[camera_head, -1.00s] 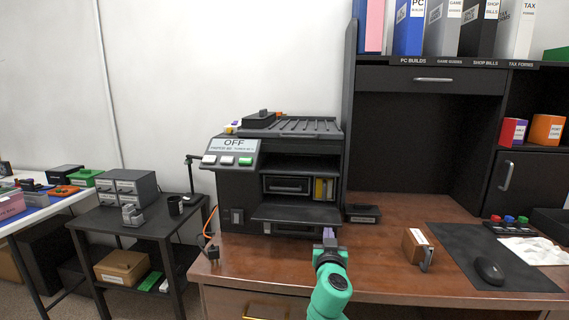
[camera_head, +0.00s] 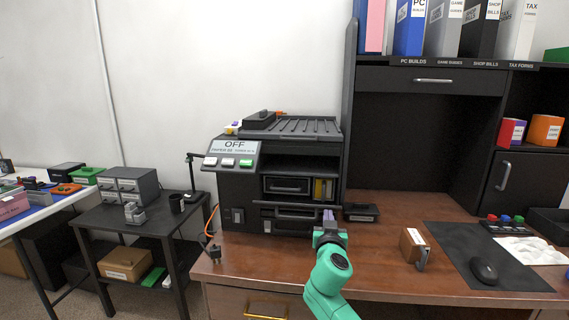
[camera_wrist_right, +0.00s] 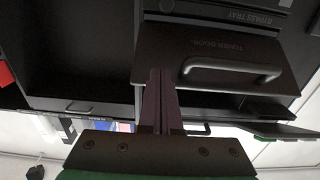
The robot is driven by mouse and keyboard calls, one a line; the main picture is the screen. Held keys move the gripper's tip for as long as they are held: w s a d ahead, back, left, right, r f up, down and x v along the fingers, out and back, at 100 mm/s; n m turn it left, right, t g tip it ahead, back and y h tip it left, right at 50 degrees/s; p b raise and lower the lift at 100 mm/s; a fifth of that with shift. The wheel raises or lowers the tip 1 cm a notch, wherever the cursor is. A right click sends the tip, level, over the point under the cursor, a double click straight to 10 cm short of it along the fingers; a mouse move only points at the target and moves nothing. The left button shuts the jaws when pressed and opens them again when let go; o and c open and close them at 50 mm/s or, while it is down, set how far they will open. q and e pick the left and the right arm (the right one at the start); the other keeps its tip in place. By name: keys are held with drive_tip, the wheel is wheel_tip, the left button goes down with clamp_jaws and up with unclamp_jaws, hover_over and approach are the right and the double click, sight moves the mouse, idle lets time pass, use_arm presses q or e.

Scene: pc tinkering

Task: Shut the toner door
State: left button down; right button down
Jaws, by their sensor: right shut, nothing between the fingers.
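The toner door (camera_head: 285,212) is a dark panel low on the black printer's front, just above the bypass tray. Its handled face shows in the right wrist view (camera_wrist_right: 225,72). The right gripper's fingers (camera_wrist_right: 160,95) overlap the door face beside the handle; contact is unclear. My left gripper is not in view.
The printer (camera_head: 335,160) stands on a brown desk (camera_head: 385,265) against a tall cabinet (camera_head: 410,140). A small black tray (camera_head: 361,213) lies just right of the printer. A wooden box (camera_head: 412,245) stands further right. A plug (camera_head: 213,255) lies at left.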

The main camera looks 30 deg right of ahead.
drive_tip(key=shift+w+d+r+p, duration=0.25)
drive_tip(key=shift+w+d+r, duration=0.2)
drive_tip(key=shift+r, duration=0.25)
drive_tip(key=shift+w+d+r+p, duration=0.2)
drive_tip(key=shift+w+d+r, duration=0.1)
drive_tip(key=shift+w+r, duration=0.35)
drive_tip(key=shift+w+d+r+p, duration=0.25)
drive_tip(key=shift+w+d+r, duration=0.15)
drive_tip(key=shift+r, duration=0.35)
drive_tip(key=shift+w+d+r, duration=0.25)
drive_tip(key=shift+w+d, duration=0.1)
drive_tip(key=shift+w, duration=0.15)
drive_tip(key=shift+w+d+r, duration=0.2)
drive_tip(key=shift+w+d, duration=0.15)
drive_tip(key=shift+w, duration=0.1)
drive_tip(key=shift+w+d+b, duration=0.35)
drive_tip(key=shift+w+b, duration=0.05)
drive_tip(key=shift+b, duration=0.1)
drive_tip(key=shift+w+d+r, duration=0.2)
drive_tip(key=shift+w+d, duration=0.1)
drive_tip(key=shift+w, duration=0.15)
drive_tip(key=shift+w+d+b, duration=0.25)
drive_tip(key=shift+w+b, duration=0.1)
drive_tip(key=shift+b, duration=0.05)
drive_tip(key=p+v, duration=0.1)
drive_tip(key=v, duration=0.7)
drive_tip(key=shift+p, duration=0.35)
